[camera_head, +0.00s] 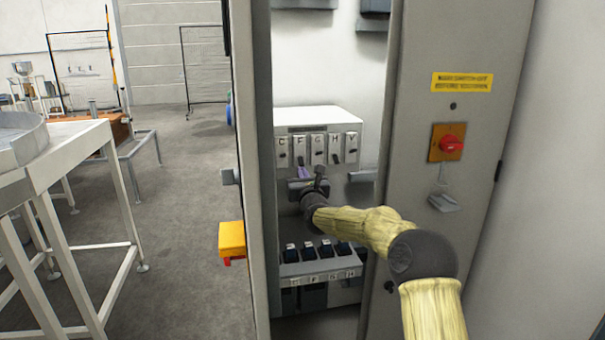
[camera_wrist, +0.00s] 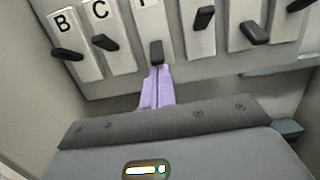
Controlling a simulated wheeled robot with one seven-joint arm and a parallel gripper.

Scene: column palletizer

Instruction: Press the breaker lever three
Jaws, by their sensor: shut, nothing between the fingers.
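A row of breaker levers sits on a white breaker box (camera_head: 320,118) inside the open cabinet, under letter labels; I see no numbers. In the wrist view the third lever from the left (camera_wrist: 156,50) is dark and points out of its white plate. Its label is partly cut off at the top. My gripper (camera_wrist: 158,72) has purple fingers, shut and empty, with the tips right under this lever. I cannot tell whether they touch it. In the head view my gripper (camera_head: 303,172) is in front of the box's lower edge, partly hidden by my wrist.
The cabinet's left edge (camera_head: 257,150) and the right panel with a red rotary switch (camera_head: 451,145) flank the opening. A lower row of dark switches (camera_head: 324,248) is below my wrist. A yellow box (camera_head: 232,238) is on the cabinet's outer left side.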

